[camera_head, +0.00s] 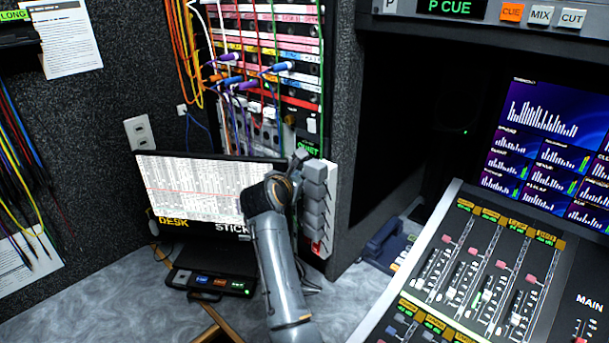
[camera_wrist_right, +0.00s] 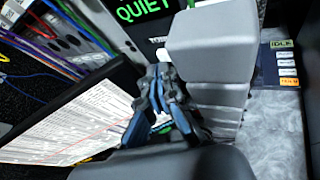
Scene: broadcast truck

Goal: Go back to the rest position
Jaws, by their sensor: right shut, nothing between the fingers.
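My right arm reaches up from the bottom middle in the head view. Its gripper (camera_head: 299,160) is at the upper left of a grey stepped block panel (camera_head: 320,205) with a red piece at its foot, on the wall's corner edge. The right wrist view shows the gripper (camera_wrist_right: 162,80) with its fingers together and nothing between them, beside the grey blocks (camera_wrist_right: 215,60). I cannot tell whether it touches them. My left gripper is in neither view.
A screen marked DESK (camera_head: 190,190) stands left of my right arm, with a black box (camera_head: 212,281) before it. A patch panel with cables (camera_head: 265,60) is behind. A mixing console (camera_head: 480,270) fills the right. Grey counter (camera_head: 90,300) is bare at front left.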

